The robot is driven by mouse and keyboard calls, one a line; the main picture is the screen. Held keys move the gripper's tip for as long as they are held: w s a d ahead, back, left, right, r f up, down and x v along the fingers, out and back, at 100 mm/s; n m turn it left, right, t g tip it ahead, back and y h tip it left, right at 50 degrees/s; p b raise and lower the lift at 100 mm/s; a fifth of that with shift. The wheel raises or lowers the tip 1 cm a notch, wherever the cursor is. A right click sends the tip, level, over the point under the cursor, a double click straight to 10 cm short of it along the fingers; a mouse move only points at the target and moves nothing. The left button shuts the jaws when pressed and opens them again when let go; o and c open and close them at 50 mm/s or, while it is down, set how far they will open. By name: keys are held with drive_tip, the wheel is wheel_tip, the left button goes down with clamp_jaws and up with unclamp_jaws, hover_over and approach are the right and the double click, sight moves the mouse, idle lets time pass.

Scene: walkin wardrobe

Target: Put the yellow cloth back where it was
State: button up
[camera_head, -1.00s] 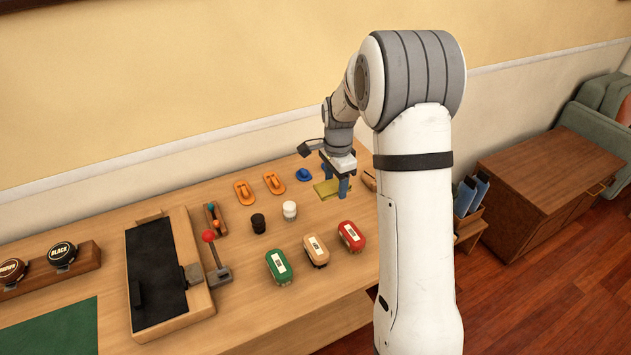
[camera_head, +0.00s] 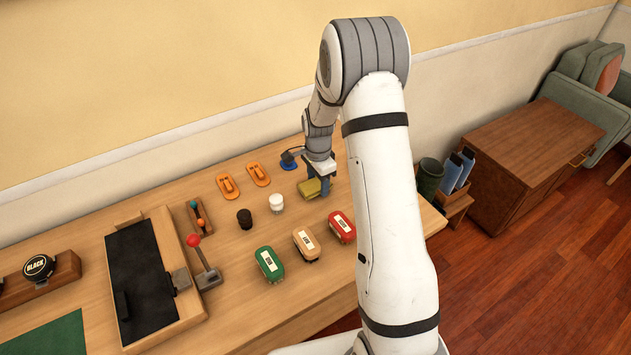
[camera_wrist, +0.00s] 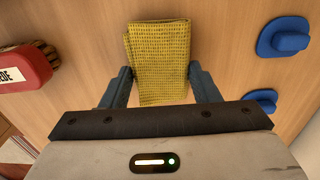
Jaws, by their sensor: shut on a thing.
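The yellow cloth (camera_head: 308,188) is a folded, textured piece near the back right of the wooden table. It also shows in the wrist view (camera_wrist: 160,55), between my two blue fingers and reaching out beyond them. My gripper (camera_head: 320,187) points down at the cloth and is shut on it; the fingers also show in the wrist view (camera_wrist: 161,90). I cannot tell for sure how far the cloth is above the tabletop. Part of it is hidden by my gripper.
Red (camera_head: 342,227), tan (camera_head: 306,244) and green (camera_head: 269,264) brushes stand in front of the cloth. White (camera_head: 276,203) and black (camera_head: 244,219) jars and orange pieces (camera_head: 228,186) lie to the left. Blue pieces (camera_wrist: 284,38) are close to the cloth in the wrist view.

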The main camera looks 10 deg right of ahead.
sight(318, 182)
drive_tip(key=shift+f, duration=0.3)
drive_tip(key=shift+f, duration=0.1)
drive_tip(key=o, duration=0.5)
drive_tip(key=shift+f, duration=0.1)
drive_tip(key=o, duration=0.5)
drive_tip(key=shift+c, duration=0.2)
drive_tip(key=s+r+n, duration=0.2)
drive_tip(key=s+r, duration=0.1)
drive_tip(key=r, duration=0.6)
drive_tip(key=s+r+n, duration=0.1)
drive_tip(key=s+r, duration=0.2)
drive_tip(key=r, duration=0.7)
drive_tip(key=s+r+n+t, duration=0.1)
drive_tip(key=s+n, duration=0.4)
drive_tip(key=s, duration=0.6)
drive_tip(key=s+a+r+n+t, duration=0.1)
drive_tip(key=s+r+n, duration=0.3)
drive_tip(key=s, duration=0.8)
drive_tip(key=shift+a+n+t+b, duration=0.15)
drive_tip(key=shift+n+t+b, duration=0.3)
drive_tip(key=shift+n, duration=0.75)
